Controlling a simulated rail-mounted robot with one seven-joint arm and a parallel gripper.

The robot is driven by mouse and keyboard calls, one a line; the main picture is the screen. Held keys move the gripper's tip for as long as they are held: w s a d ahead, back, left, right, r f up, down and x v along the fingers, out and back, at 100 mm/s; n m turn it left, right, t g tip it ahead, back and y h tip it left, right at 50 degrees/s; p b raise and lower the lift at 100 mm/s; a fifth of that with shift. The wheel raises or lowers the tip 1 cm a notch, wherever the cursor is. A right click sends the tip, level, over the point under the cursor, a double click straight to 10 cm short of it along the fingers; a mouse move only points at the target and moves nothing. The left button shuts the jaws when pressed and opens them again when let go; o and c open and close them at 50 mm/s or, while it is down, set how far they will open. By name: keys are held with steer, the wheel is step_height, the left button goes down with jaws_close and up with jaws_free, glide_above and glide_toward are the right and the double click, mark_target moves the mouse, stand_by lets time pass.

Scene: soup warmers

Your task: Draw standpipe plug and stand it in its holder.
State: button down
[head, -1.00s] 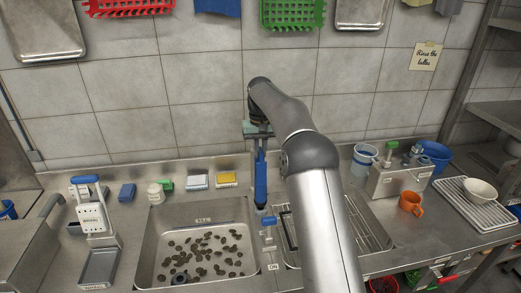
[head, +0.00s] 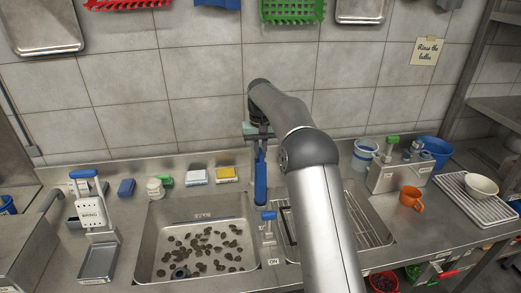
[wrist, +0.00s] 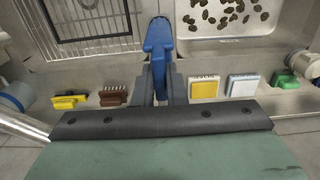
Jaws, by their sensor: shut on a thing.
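My gripper (wrist: 159,92) points down at the back of the counter, above the divider between the two basins. It is shut on a long upright blue part (head: 260,178), which also shows between the fingers in the wrist view (wrist: 158,42). I cannot tell whether this part is the standpipe plug or a fixture, nor whether its lower end is free. A dark round piece (head: 180,272), a drain or plug top, sits at the front of the left basin (head: 152,240). I cannot make out which thing is the plug's holder.
Brown bits (head: 205,250) lie in the left basin. A blue-topped lever (head: 268,215) stands on the divider near an ON label. A wire rack (head: 365,225) spans the right basin. Sponges (head: 227,174) line the back ledge. An orange mug (head: 411,197) stands right.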

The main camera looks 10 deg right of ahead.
steer(key=shift+f, duration=0.25)
steer(key=c, duration=1.4)
jaws_free()
steer(key=shift+r, duration=0.15)
step_height(320, 180, up, 12)
steer(key=shift+f+p, duration=0.1)
steer(key=shift+p, duration=0.65)
